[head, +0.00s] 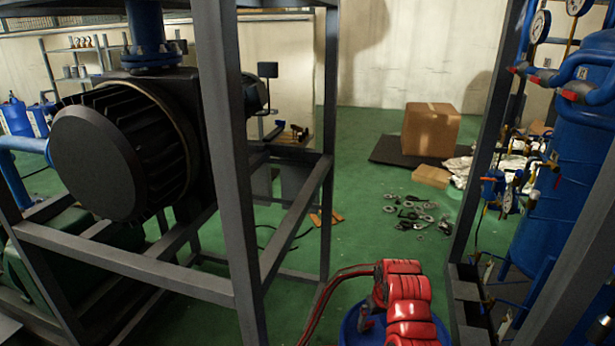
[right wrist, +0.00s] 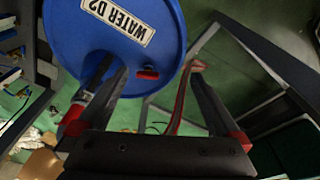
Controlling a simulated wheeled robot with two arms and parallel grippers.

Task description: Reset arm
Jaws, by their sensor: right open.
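My right gripper (right wrist: 158,76) shows in the right wrist view with its two dark fingers spread wide apart and nothing between them. Beyond the fingers is the round blue top of a drum (right wrist: 105,35) with a white label reading WATER and a small red piece (right wrist: 148,74) near its rim. I cannot tell how far the fingers are from the drum. In the head view a blue drum (head: 352,333) is at the bottom, partly hidden by a shiny red segmented body (head: 405,300), which may be part of my right arm. My left gripper is not in view.
A grey metal frame (head: 232,150) holding a large black motor (head: 95,155) stands on the left. A blue tank (head: 560,180) with gauges stands on the right. Red hoses (head: 325,292) run left of the drum.

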